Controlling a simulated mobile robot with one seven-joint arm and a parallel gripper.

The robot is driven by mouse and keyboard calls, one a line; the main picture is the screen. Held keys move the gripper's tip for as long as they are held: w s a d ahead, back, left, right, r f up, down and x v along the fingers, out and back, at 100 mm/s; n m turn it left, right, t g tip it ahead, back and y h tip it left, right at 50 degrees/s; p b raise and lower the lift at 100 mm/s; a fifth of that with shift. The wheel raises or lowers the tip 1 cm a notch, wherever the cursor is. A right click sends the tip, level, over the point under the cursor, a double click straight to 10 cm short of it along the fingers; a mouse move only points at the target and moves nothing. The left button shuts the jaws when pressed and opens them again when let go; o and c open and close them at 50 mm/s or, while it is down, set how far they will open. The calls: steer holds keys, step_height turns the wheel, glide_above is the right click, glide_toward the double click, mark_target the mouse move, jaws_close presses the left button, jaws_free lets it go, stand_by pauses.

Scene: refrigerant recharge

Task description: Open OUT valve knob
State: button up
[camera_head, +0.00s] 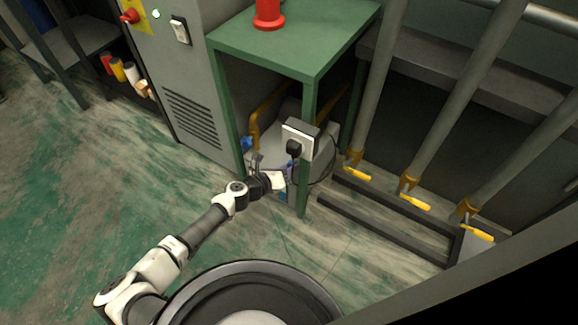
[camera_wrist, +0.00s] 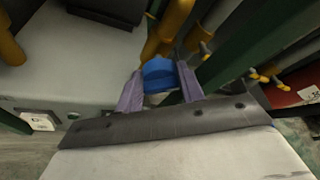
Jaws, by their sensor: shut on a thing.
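A blue valve knob (camera_wrist: 158,74) sits between the two purple fingers of my gripper (camera_wrist: 160,88) in the wrist view. The fingers are shut on its sides, and its top stands clear of them. A yellow pipe (camera_wrist: 172,28) rises just behind the knob. In the head view my gripper (camera_head: 288,178) reaches under the green table, beside its front leg. Another blue part (camera_head: 246,143) shows farther left, near a yellow pipe. The held knob is largely hidden there by the gripper, and I cannot read any OUT label.
A grey cabinet (camera_head: 190,90) is at left. Grey pipes with yellow handles (camera_head: 357,174) stand at right.

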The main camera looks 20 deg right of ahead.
stand_by(0.4)
steer(key=o, duration=1)
steer(key=shift+c, duration=0.2)
steer(key=shift+s+d, duration=0.1)
steer(key=shift+r, duration=0.1)
